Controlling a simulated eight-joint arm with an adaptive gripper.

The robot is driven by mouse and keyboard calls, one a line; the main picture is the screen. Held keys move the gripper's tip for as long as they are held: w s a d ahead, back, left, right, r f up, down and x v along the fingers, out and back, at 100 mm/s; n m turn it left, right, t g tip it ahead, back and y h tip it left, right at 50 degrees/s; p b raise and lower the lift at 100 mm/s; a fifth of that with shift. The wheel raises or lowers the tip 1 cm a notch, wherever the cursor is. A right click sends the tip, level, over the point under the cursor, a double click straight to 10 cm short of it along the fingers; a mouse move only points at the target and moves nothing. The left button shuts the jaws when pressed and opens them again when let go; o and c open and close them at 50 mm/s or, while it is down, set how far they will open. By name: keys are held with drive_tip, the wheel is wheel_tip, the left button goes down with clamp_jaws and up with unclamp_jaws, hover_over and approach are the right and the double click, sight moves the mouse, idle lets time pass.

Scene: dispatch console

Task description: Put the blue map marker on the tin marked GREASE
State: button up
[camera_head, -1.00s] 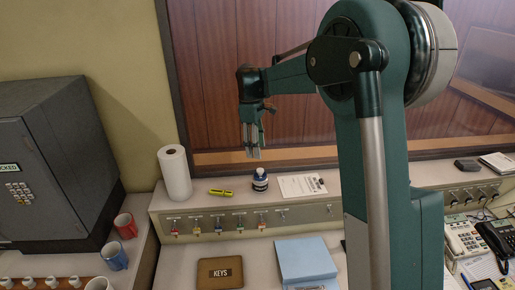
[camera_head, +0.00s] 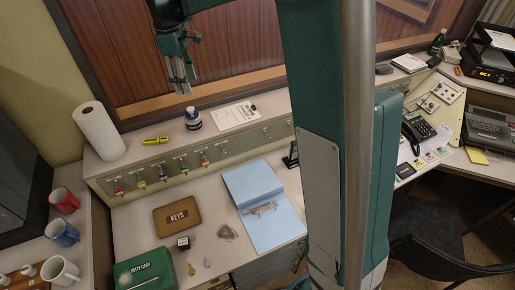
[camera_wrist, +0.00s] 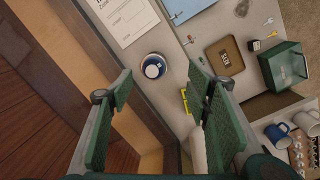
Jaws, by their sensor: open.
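My gripper (camera_head: 183,86) is open and empty, raised in front of the wood-panelled window above the back ledge. In the wrist view its two fingers (camera_wrist: 160,88) stand wide apart. I cannot make out a blue map marker or a tin marked GREASE. A brown tin marked KEYS (camera_head: 177,216) and a green box marked PETTY CASH (camera_head: 145,270) are on the desk.
A paper roll (camera_head: 98,130), a yellow-green highlighter (camera_head: 156,141) and a printed sheet (camera_head: 235,115) are on the ledge. Keys hang from its front. A blue folder (camera_head: 253,190) and a small black box (camera_head: 183,243) lie on the desk. Mugs (camera_head: 62,232) stand left.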

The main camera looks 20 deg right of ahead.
drive_tip(key=s+d+r+m+t, duration=0.2)
drive_tip(key=s+d+r+m, duration=0.1)
drive_tip(key=s, duration=0.8)
drive_tip(key=s+d+r+m+t, duration=0.1)
drive_tip(key=s+d+r+m, duration=0.2)
drive_tip(key=s, duration=0.7)
drive_tip(key=s+d+f+m+t, duration=0.1)
drive_tip(key=s+f, duration=0.1)
drive_tip(key=s, duration=0.4)
drive_tip(key=s+d+f+m+t, duration=0.1)
drive_tip(key=s+f+m, duration=0.1)
drive_tip(key=s, duration=0.5)
drive_tip(key=s+d+f+m+t+y, duration=0.1)
drive_tip(key=s+f+m+t, duration=0.1)
drive_tip(key=s, duration=0.5)
drive_tip(key=shift+d+f, duration=0.35)
drive_tip(key=shift+f, duration=0.1)
